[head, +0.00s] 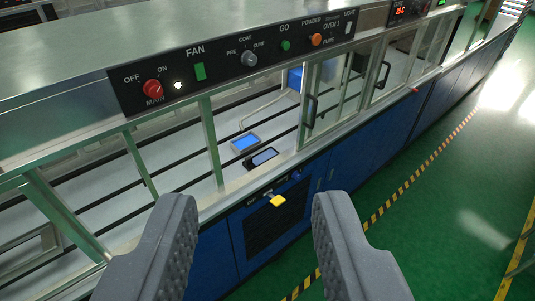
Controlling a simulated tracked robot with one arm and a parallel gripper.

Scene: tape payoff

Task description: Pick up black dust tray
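A small black-rimmed, tray-like object (250,165) with a pale bluish inside lies near the front edge of the white work surface, behind the open metal frame of the long cabinet. It looks like the black dust tray, but it is too small to be certain. My gripper (255,207) is in the foreground with its two grey fingers wide apart and nothing between them. It is well apart from the tray, which appears beyond the fingertips near the middle of the picture.
A blue-faced panel (245,143) sits just behind the tray. Metal uprights (210,143) and a handled glass door (308,110) flank the opening. A black control panel (230,65) runs above. A yellow piece (277,201) sticks out below. Green floor (440,210) is clear at right.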

